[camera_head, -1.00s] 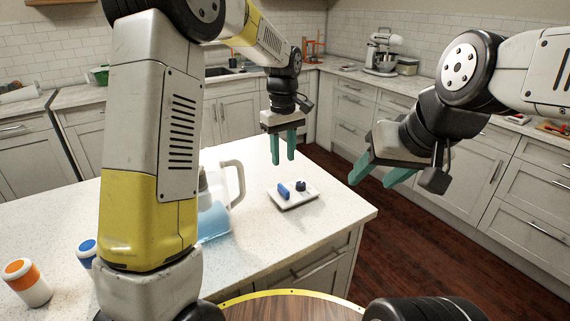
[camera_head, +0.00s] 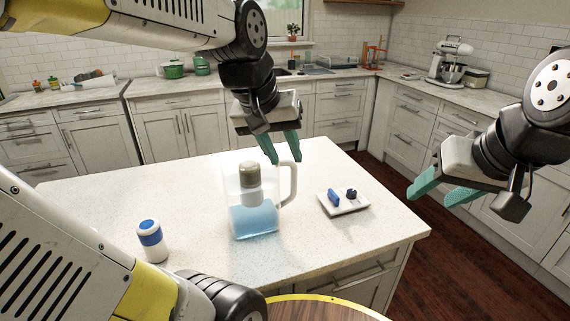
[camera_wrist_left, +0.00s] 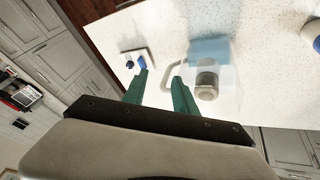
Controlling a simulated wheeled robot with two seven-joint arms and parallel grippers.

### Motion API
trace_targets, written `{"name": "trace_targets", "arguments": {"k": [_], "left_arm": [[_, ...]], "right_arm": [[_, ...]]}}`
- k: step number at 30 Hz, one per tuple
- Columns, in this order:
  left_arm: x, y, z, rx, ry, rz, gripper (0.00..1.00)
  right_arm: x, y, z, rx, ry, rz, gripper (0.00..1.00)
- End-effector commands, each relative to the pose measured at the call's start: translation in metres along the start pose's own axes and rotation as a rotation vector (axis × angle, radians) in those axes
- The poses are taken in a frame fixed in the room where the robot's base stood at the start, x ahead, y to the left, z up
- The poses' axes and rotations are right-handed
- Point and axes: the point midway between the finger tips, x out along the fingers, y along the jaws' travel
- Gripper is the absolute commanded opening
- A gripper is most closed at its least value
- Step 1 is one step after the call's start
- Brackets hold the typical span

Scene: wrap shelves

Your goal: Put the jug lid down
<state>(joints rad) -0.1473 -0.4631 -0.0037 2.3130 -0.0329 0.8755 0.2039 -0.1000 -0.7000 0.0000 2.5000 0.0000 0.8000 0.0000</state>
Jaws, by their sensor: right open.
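The clear jug (camera_head: 232,212) stands upright on the white counter, with blue liquid in its lower part and a pale handle on its right. A cylinder with a grey rounded top (camera_head: 248,172) shows at the jug's upper part; I cannot tell whether this is the jug lid. It also shows in the left wrist view (camera_wrist_left: 207,81). My left gripper (camera_head: 280,150) is open and empty, above and beyond the jug's handle; its fingers (camera_wrist_left: 161,88) stand apart in the left wrist view. My right gripper (camera_head: 440,193) is open and empty, right of the counter.
A small white tray (camera_head: 345,209) with a blue piece (camera_head: 334,197) and a dark blue piece (camera_head: 351,194) lies right of the jug. A white bottle with a blue band (camera_head: 151,241) stands at the left. The counter between bottle and jug is clear.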

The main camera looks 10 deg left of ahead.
Motion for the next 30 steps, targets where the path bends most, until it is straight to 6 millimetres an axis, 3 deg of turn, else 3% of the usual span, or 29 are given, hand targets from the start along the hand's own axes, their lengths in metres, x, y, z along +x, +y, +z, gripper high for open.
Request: {"name": "trace_targets", "arguments": {"k": [3, 9, 30], "left_arm": [[-0.009, -0.009, 0.028, 0.069, 0.066, 0.011, 0.34], [-0.010, -0.014, 0.050, 0.135, 0.119, 0.015, 0.34], [-0.010, -0.015, 0.052, 0.143, 0.124, 0.015, 0.34]], "right_arm": [[0.000, 0.000, 0.000, 0.000, 0.000, 0.000, 0.52], [0.000, 0.000, 0.000, 0.000, 0.000, 0.000, 0.52], [0.000, 0.000, 0.000, 0.000, 0.000, 0.000, 0.52]]}}
